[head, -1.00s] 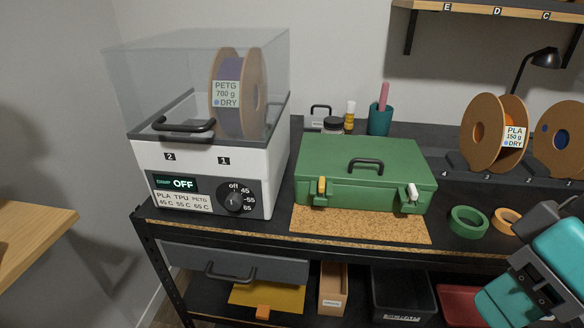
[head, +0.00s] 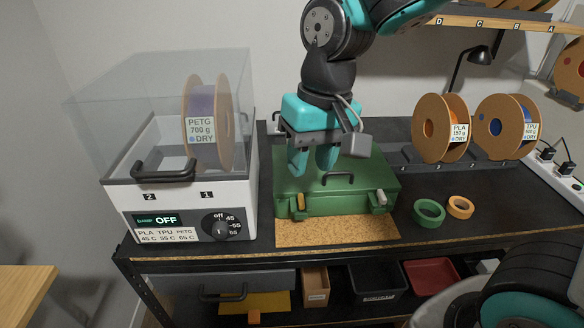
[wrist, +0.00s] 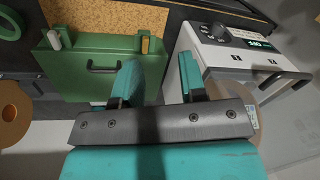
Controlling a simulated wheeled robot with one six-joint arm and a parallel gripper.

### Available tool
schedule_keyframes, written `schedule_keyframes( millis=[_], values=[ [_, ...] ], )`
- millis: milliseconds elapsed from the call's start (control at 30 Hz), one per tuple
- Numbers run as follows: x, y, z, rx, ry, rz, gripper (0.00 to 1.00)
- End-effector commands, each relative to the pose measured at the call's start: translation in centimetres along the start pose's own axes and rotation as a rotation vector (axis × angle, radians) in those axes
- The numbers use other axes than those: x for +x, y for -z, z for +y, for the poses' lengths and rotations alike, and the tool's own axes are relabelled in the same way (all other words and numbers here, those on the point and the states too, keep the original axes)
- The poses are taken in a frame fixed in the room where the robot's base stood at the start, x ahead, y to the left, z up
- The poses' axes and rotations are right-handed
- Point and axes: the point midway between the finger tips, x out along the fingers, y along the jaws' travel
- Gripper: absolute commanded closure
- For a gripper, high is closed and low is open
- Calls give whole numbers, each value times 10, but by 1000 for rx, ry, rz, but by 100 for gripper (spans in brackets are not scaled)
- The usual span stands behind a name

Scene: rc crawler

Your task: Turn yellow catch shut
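The green case (head: 345,203) sits closed on a cork mat at the front of the bench. Its yellow catch (head: 300,201) is on the left of the front face, and it also shows in the wrist view (wrist: 145,46). A whitish catch (head: 380,197) is on the right of the front face, also in the wrist view (wrist: 55,40). I cannot tell how far the yellow catch is turned. My gripper (head: 312,170) points down above the left part of the case, in front of its back edge. Its teal fingers are apart with nothing between them, also in the wrist view (wrist: 160,75).
A white filament dryer (head: 185,205) with a clear cover stands close left of the case. The case's black handle (head: 338,179) stands up near my fingers. Green tape (head: 429,211) and orange tape (head: 460,207) lie to the right. Spools (head: 440,128) stand behind them.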

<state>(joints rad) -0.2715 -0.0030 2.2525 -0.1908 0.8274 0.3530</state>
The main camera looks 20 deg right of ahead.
Motion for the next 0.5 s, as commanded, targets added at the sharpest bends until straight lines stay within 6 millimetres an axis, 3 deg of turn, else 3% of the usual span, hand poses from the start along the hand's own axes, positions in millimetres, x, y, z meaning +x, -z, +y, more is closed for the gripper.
schedule_keyframes(
  millis=[33,200,367,500],
  values=[
    [-24,19,1,85,-35,-8,62],
    [-39,59,12,313,-121,-6,62],
    [-30,68,18,376,-144,-5,62],
    [-8,66,21,376,-145,-8,62]
  ],
)
